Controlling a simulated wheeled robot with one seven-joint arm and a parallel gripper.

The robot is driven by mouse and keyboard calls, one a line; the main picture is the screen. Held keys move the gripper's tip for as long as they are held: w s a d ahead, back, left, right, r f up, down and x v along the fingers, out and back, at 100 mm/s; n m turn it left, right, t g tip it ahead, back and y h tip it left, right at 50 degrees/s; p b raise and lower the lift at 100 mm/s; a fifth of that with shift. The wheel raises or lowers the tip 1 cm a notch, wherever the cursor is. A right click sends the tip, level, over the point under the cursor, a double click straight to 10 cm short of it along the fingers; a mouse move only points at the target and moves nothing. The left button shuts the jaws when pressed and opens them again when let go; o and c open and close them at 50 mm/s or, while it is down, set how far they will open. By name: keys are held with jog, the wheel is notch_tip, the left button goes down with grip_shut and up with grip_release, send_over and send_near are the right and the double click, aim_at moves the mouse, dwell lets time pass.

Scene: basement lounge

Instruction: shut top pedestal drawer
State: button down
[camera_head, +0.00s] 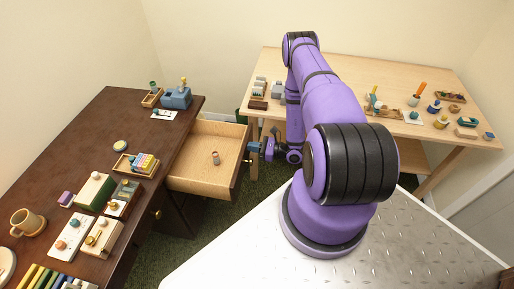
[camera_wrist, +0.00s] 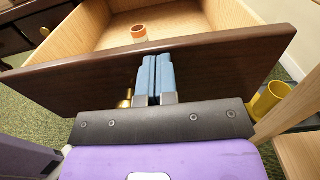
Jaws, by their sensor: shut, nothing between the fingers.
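The top pedestal drawer (camera_head: 205,181) is pulled well out from the dark desk's pedestal in the head view. Its dark front panel (camera_wrist: 220,74) spans the wrist view, with the pale wooden inside (camera_wrist: 98,34) behind it. A small brown cylinder (camera_head: 215,158) stands in the drawer; it also shows in the wrist view (camera_wrist: 139,33). My gripper (camera_head: 256,147) is at the outer side of the drawer front. Its blue fingers (camera_wrist: 156,78) are shut together and empty, against or very close to the panel; contact is unclear. A brass knob (camera_wrist: 125,99) is just left of the fingers, partly hidden.
A light wooden table (camera_head: 352,70) with small items stands at the back right. A yellow cup-like object (camera_wrist: 268,98) is right of the drawer front. Green carpet lies below.

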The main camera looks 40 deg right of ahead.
jog(key=shift+w, duration=0.1)
jog(key=x, duration=2.3)
jog(key=shift+w+a, duration=0.25)
jog(key=shift+a, duration=0.05)
